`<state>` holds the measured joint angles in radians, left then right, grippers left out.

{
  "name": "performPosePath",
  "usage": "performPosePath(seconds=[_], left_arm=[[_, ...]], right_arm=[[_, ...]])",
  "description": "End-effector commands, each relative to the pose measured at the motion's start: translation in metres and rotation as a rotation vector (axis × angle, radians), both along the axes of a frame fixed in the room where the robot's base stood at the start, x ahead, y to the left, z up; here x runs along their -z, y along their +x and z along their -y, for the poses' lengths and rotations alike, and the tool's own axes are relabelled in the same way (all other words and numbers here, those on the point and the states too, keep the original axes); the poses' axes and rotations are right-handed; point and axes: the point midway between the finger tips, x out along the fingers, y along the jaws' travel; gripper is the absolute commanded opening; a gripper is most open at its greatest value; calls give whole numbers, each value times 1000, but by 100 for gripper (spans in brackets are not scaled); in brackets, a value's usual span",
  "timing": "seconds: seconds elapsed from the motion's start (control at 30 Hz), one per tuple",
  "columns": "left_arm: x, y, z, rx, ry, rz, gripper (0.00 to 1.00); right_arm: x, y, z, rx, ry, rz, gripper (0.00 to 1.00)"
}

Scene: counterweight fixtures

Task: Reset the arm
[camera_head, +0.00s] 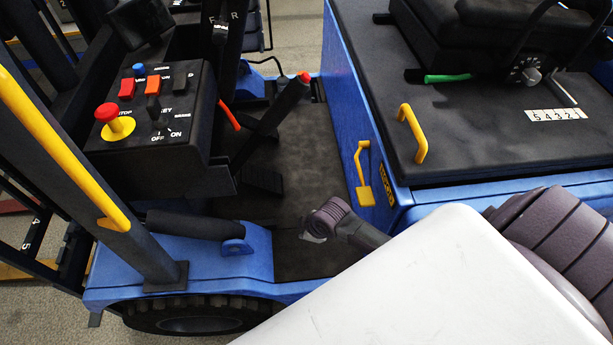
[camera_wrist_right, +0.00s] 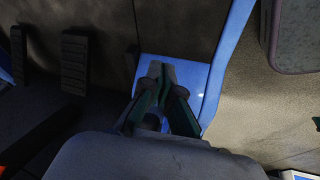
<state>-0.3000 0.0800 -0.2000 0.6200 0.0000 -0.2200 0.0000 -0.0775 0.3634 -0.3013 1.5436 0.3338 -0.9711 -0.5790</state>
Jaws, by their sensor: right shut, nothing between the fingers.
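My right arm's ringed grey-purple joint (camera_head: 330,216) shows low over the dark floor of a blue forklift in the head view, beside the blue body panel. A large white link of mine fills the lower right. The fingers of my right gripper (camera_wrist_right: 162,82) show in the wrist view, shut and empty. They are over a blue step-like surface (camera_wrist_right: 205,70); whether they touch it I cannot tell. In the head view these fingers cannot be made out. My left gripper is not in view.
A control console (camera_head: 165,105) with a red stop button (camera_head: 107,112) stands left. A red-topped lever (camera_head: 285,100) and a pedal (camera_head: 262,180) are near my right arm. A yellow handle (camera_head: 413,134) sits on the dark cover, and a yellow latch (camera_head: 364,185) on the side.

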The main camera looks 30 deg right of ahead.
Motion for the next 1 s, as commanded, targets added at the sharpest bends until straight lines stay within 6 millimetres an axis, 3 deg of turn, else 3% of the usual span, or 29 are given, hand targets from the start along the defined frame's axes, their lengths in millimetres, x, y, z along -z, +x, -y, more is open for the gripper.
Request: performPosePath(seconds=[0.43, 0.57, 0.67, 0.8, 1.0], left_arm=[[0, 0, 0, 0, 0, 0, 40], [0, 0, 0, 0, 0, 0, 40], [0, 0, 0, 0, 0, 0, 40], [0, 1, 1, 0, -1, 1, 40], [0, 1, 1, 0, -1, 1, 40]], right_arm=[[0, 0, 0, -1, 0, 0, 0], [-8, -9, -10, 18, 17, -7, 0], [-27, -31, -30, 71, 50, -25, 0], [-69, -71, -48, 209, 96, -59, 0], [-114, -109, -49, 377, 122, -84, 0]])
